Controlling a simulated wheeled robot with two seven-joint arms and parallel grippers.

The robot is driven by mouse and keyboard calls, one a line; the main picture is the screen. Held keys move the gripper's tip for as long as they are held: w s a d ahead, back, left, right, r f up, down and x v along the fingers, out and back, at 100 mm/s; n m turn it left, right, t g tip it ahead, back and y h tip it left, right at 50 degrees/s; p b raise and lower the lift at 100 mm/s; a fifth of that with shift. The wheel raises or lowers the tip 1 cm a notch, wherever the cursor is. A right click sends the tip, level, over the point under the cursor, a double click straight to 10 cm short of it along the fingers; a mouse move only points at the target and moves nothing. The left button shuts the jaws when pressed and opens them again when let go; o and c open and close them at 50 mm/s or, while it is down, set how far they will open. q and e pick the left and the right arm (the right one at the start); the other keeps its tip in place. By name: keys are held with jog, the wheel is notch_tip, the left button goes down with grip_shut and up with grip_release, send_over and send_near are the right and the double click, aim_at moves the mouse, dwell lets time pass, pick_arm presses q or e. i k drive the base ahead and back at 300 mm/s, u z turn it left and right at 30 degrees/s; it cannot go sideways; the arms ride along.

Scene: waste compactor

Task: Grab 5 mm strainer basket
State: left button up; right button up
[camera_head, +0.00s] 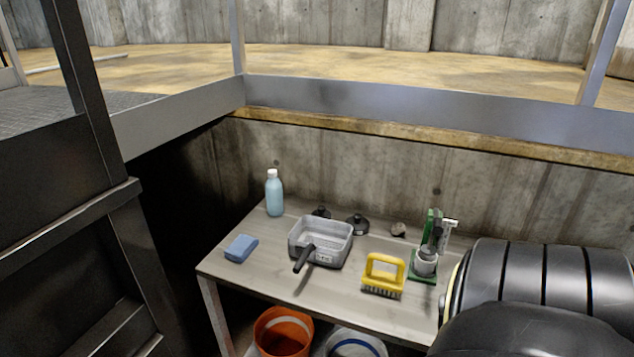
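A grey rectangular strainer basket (325,229) with a black handle (304,259) sits upright in the middle of the table. Its handle points toward the table's front edge. A small label shows on its front side, too small to read, so I cannot tell its mesh size. Neither of my grippers is in view, and nothing is touching the basket.
The table (330,280) also holds a blue sponge (241,248), a bottle (274,194), a yellow brush (384,275) and a green-based device (424,262). Small dark items (357,224) stand behind the basket. An orange bucket (283,333) is below. A black ribbed shape (545,290) covers the right.

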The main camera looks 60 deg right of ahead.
aim_at(327, 243)
jog(key=z, duration=0.9)
jog(key=i, duration=0.8)
jog(key=z, duration=0.9)
